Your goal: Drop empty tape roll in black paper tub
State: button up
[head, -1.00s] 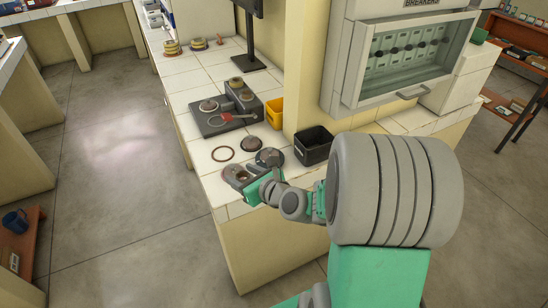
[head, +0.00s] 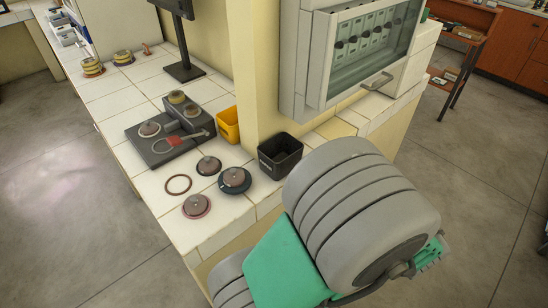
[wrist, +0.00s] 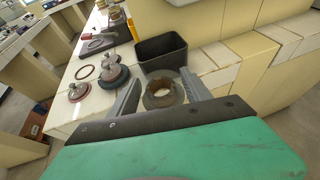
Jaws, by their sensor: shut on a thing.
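In the wrist view my gripper (wrist: 162,82) is shut on a tape roll (wrist: 152,102), a pale grey ring with a brown inner core, held between the two grey fingers. The black tub (wrist: 160,64) is just beyond the roll in that view; the roll appears on the near side of it, outside its opening. In the head view the black tub (head: 280,158) stands upright and open on the tiled counter, beside the cream pillar. My gripper and the held roll do not show clearly in the head view, where my arm fills the lower right.
Round discs (head: 234,181) and a thin reddish ring (head: 178,184) lie on the counter left of the tub. A dark device (head: 165,140) and a yellow bin (head: 228,125) stand behind. A glass-fronted breaker cabinet (head: 360,50) juts from the wall right of the tub.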

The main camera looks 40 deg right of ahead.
jog(key=w+d, duration=0.1)
jog(key=w, duration=0.4)
jog(key=w+d, duration=0.1)
jog(key=w, duration=0.5)
jog(key=w+d, duration=0.1)
jog(key=w, duration=0.5)
jog(key=shift+p, duration=0.3)
notch_tip(320, 180, down, 4)
jog(key=shift+d+r, duration=0.1)
jog(key=shift+r, duration=0.1)
